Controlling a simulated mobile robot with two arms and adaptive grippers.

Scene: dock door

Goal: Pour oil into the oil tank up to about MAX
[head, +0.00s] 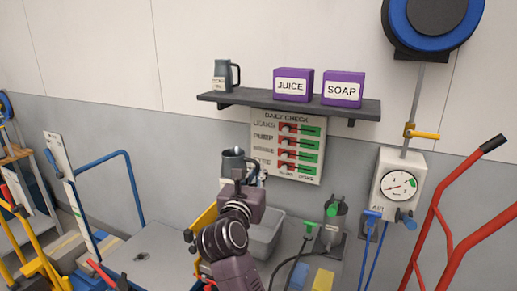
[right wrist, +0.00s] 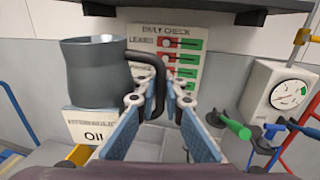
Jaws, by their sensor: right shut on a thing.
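A dark grey jug (head: 232,164) is in front of the wall, below the shelf. In the right wrist view the jug (right wrist: 95,75) looks upright, and its handle is between the fingers of my right gripper (right wrist: 158,98). In the head view my right gripper (head: 245,180) is shut on that handle, partly hidden by my wrist. A white label reading "HYDRAULIC OIL" (right wrist: 94,128) shows just under the jug; I cannot tell whether it belongs to the jug or a thing behind. No oil level or MAX mark can be made out. My left gripper is not in view.
A wall shelf (head: 250,101) holds another grey jug (head: 226,74) and purple JUICE (head: 291,85) and SOAP (head: 343,89) boxes. A DAILY CHECK board (head: 289,146) hangs below. A grey bin (head: 265,238), a gauge box (head: 397,187) and a red hand truck (head: 440,210) stand nearby.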

